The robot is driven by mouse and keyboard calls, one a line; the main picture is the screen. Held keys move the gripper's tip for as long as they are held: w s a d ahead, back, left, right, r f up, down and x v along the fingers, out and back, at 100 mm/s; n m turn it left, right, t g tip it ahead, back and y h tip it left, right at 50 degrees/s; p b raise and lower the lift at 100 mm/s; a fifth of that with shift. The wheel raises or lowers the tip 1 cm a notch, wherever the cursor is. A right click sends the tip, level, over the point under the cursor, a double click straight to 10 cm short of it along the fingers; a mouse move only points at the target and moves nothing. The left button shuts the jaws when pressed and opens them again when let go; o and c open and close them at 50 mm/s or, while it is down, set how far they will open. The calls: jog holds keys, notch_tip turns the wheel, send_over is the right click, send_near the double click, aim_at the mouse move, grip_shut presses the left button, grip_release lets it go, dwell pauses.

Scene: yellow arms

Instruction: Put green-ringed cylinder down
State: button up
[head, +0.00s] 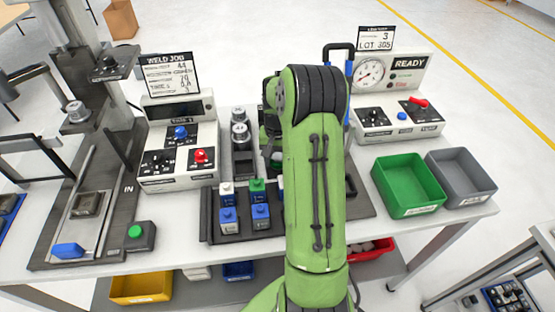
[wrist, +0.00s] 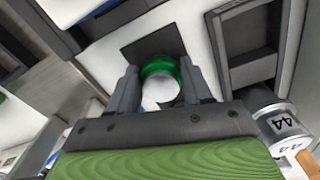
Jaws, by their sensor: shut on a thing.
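The green-ringed cylinder (wrist: 162,84) shows in the wrist view, with a pale end and a green band around it. My gripper (wrist: 160,70) is shut on it, with one grey finger on each side. A dark square patch (wrist: 150,40) on a pale surface lies beyond the cylinder; I cannot tell whether the cylinder touches it. In the head view my green arm hides the gripper and the held cylinder.
A silver cylinder marked 44 (wrist: 284,124) is right of my gripper. Two silver cylinders (head: 240,132) stand left of my arm. A dark tray (head: 222,238) holds blue, white and green blocks.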

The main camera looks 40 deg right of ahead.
jog(key=o, duration=1.1)
jog(key=shift+f, duration=0.1)
jog(key=shift+o, duration=0.2)
